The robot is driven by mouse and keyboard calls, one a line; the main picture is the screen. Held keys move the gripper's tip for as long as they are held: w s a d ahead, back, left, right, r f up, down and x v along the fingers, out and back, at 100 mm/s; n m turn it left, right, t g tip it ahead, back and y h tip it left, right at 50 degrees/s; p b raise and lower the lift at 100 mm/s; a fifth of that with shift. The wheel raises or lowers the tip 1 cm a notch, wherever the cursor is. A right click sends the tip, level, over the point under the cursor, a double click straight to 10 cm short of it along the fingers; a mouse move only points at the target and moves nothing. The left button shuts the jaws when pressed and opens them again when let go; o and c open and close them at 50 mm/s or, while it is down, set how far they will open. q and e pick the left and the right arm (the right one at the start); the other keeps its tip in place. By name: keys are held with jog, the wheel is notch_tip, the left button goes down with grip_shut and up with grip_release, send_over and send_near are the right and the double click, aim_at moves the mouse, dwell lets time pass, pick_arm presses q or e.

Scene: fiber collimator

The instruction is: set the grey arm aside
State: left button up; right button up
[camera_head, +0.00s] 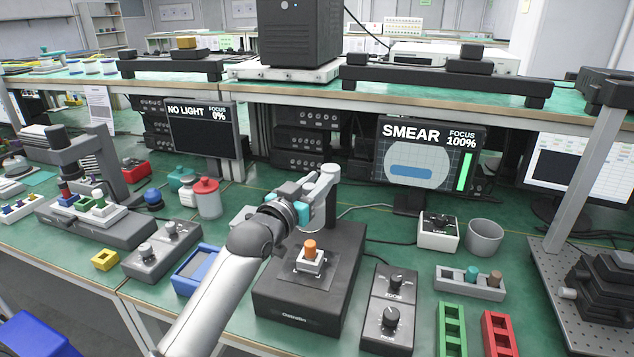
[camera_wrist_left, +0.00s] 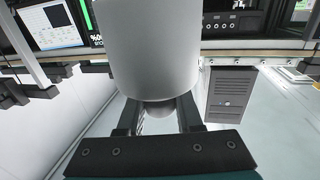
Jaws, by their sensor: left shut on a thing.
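The grey arm (camera_head: 328,176) is a light grey part at the top of a post at the back of a black base (camera_head: 295,311). My left gripper (camera_head: 304,196) is at its left end, above and behind the base's middle. In the left wrist view a large pale grey cylinder (camera_wrist_left: 150,50) fills the middle, with a rounded end between the fingers of my left gripper (camera_wrist_left: 158,112). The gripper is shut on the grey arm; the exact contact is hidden. An orange-topped piece (camera_head: 310,249) stands upright on a pale block on the base, in front of the gripper. My right gripper is not in view.
A black box with two knobs (camera_head: 391,311) is right of the base, and a blue tray (camera_head: 202,270) is left. The SMEAR monitor (camera_head: 430,155) stands behind to the right. Red (camera_head: 207,197) and teal jars are at left. Some green mat is clear behind the base.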

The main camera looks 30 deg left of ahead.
pick_arm(q)
grip_shut()
dwell(0.8)
